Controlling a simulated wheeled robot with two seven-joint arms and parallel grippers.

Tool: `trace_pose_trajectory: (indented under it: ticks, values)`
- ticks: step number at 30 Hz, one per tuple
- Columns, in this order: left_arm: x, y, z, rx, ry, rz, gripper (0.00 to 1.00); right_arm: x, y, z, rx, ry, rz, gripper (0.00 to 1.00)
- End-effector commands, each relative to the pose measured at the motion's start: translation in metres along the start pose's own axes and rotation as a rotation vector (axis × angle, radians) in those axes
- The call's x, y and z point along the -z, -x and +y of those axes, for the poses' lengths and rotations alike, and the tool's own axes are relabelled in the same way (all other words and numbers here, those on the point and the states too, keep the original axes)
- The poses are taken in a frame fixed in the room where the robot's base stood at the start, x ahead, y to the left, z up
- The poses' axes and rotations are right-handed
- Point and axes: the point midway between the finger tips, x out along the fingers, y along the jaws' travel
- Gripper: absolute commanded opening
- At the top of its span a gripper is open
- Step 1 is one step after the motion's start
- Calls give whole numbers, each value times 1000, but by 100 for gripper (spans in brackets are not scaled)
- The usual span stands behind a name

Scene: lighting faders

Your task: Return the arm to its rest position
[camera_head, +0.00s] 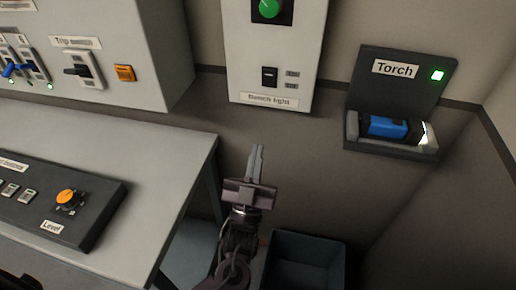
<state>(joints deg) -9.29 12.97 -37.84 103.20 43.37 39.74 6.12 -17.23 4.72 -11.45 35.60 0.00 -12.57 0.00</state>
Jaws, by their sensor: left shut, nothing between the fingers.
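My left gripper (256,162) is shut and empty. It points up in front of the wall, just right of the table's corner and below the bench light panel (274,52). It touches nothing that I can see. My left arm runs down from it to the bottom edge of the picture. My right gripper is not in the picture.
The grey table (130,140) at left bears a dark console (95,213) with an orange knob. A breaker box (150,50) hangs above it. A torch (390,127) lies in its wall holder (400,152) at right. A dark blue bin (305,245) stands below.

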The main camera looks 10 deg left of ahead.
Motion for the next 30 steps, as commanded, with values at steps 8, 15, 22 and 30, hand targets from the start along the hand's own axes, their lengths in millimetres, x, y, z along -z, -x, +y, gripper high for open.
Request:
trace_pose_trajectory:
  ticks: [8,15,22,30]
  values:
    - [0,0,0,0,0,1,0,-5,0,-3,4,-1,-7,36]
    - [-7,2,0,-5,-6,-21,0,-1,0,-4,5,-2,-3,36]
    - [-110,54,-8,-70,-82,-326,0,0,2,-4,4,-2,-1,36]
    - [-248,205,-47,-147,-175,-878,0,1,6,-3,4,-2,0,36]
